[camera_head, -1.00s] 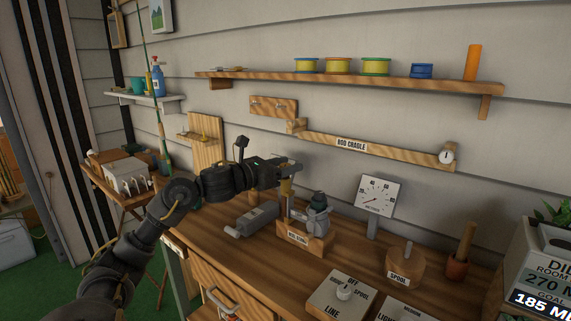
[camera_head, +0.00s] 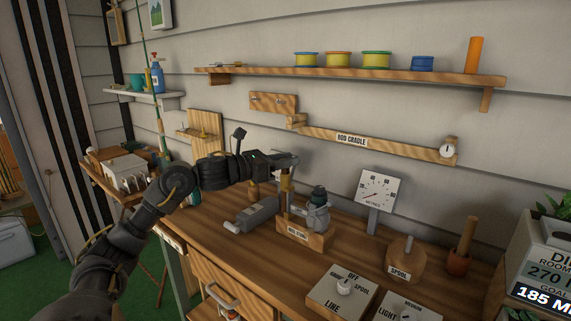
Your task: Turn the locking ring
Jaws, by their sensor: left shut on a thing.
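My left gripper (camera_head: 288,166) reaches in from the left above the workbench (camera_head: 347,248). A grey reel-like body with a dark green top (camera_head: 319,209) sits on the same stand, just right of the upright. My right gripper is not in view.
A grey box with a handle (camera_head: 257,216) lies left of the stand. A dial gauge (camera_head: 376,190), a spool block (camera_head: 405,262) and a LINE switch box (camera_head: 341,294) stand to the right. A wall rail labelled ROD CRADLE (camera_head: 385,144) runs behind.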

